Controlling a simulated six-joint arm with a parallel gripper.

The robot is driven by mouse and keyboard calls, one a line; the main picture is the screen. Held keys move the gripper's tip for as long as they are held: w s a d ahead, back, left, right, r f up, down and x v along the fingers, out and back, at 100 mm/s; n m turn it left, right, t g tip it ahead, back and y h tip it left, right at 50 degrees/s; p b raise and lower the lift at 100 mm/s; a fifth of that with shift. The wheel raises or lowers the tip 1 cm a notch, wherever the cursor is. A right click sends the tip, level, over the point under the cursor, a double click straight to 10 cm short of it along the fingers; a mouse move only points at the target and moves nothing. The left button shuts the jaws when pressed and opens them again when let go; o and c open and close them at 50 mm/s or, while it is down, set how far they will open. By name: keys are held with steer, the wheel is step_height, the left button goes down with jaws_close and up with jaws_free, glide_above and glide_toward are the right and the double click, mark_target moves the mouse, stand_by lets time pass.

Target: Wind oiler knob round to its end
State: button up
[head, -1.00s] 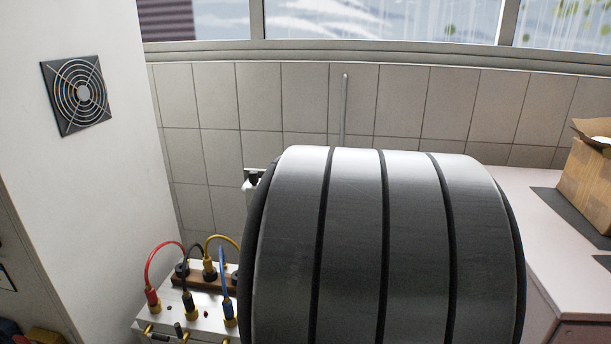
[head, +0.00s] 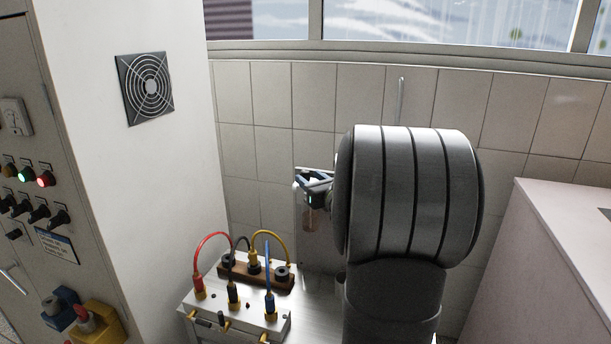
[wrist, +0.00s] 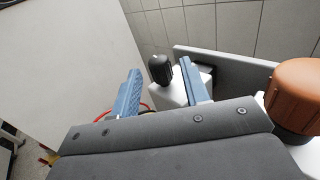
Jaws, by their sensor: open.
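The oiler knob (wrist: 160,69) is black and ribbed and stands on a white oiler body (wrist: 180,95) in the wrist view. My gripper (wrist: 159,74) is open, its two blue fingers pointing toward the knob. The knob shows between the fingertips, with a clear gap on the left and a narrower one on the right. I cannot tell whether the tips reach past it. In the head view my gripper (head: 316,184) is small, in front of the wall, and the knob is hidden there. An amber-brown cup (wrist: 300,92) sits right of the fingers.
A grey plate (wrist: 235,70) stands behind the oiler, near the tiled wall. In the head view, a metal box (head: 225,318) with coloured cables stands lower left of my gripper. A white cabinet with a fan grille (head: 148,88) is at the left, a pale counter (head: 560,240) at the right.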

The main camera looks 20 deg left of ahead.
mark_target(306, 176)
steer(key=shift+x, duration=1.7)
jaws_close()
steer(key=shift+r+t, duration=0.1)
steer(key=shift+t, duration=0.2)
steer(key=shift+r+m+t+h, duration=0.1)
steer(key=shift+m+t+h, duration=0.95)
steer(key=shift+h, duration=0.25)
steer(key=shift+m, duration=0.25)
steer(key=shift+m+t+h, duration=0.25)
steer(key=shift+m+h, duration=0.05)
steer(key=shift+h, duration=0.4)
